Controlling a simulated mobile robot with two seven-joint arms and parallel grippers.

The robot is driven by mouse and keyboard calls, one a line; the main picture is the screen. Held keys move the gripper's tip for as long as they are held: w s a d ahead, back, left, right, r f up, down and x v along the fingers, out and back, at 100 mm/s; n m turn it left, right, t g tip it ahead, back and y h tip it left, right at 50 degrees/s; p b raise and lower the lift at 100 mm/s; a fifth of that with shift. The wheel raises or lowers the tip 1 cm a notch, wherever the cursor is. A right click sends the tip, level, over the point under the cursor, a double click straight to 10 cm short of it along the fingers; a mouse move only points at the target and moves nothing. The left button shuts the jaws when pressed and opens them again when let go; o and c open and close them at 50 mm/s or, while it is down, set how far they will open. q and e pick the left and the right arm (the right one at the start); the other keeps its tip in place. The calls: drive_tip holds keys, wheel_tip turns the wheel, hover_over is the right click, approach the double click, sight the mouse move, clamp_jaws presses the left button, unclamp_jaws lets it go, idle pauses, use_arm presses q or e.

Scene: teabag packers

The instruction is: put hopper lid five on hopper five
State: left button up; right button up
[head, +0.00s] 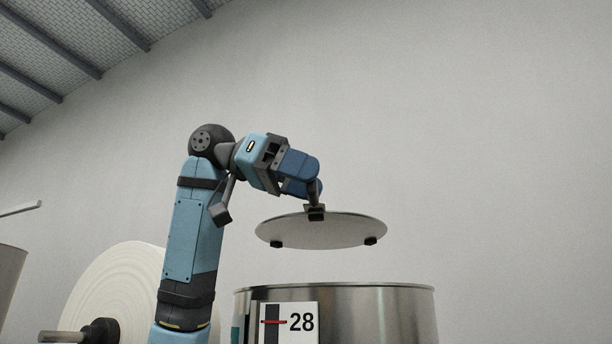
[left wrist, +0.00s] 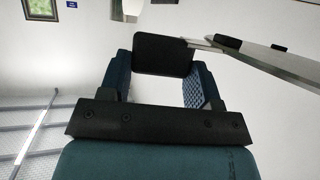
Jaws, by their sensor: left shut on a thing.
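A round, flat metal lid (head: 330,231) hangs level in the air in the head view, with small dark blocks on its underside. In the left wrist view the dark handle (left wrist: 163,55) sits between the gripper's blue fingers, and the lid's edge (left wrist: 265,58) reaches off to the right. Below the lid stands a shiny steel hopper (head: 375,318) with a label reading 28. The lid is above the hopper's rim, clearly apart from it, and slightly left of its middle. The hopper's inside is hidden.
A large pale roll (head: 118,290) on a dark spindle stands left of the hopper, behind my left arm. A brownish cylinder (head: 10,285) shows at the far left edge. The space right of the hopper is clear up to the plain wall.

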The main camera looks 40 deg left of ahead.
use_arm(q)
wheel_tip(320, 180, down, 8)
drive_tip(key=b, duration=0.5)
drive_tip(key=shift+f, duration=0.25)
drive_tip(key=shift+f+b, duration=0.5)
drive_tip(key=shift+b, duration=0.05)
drive_tip(key=o, duration=1.2)
drive_tip(key=shift+s, duration=0.1)
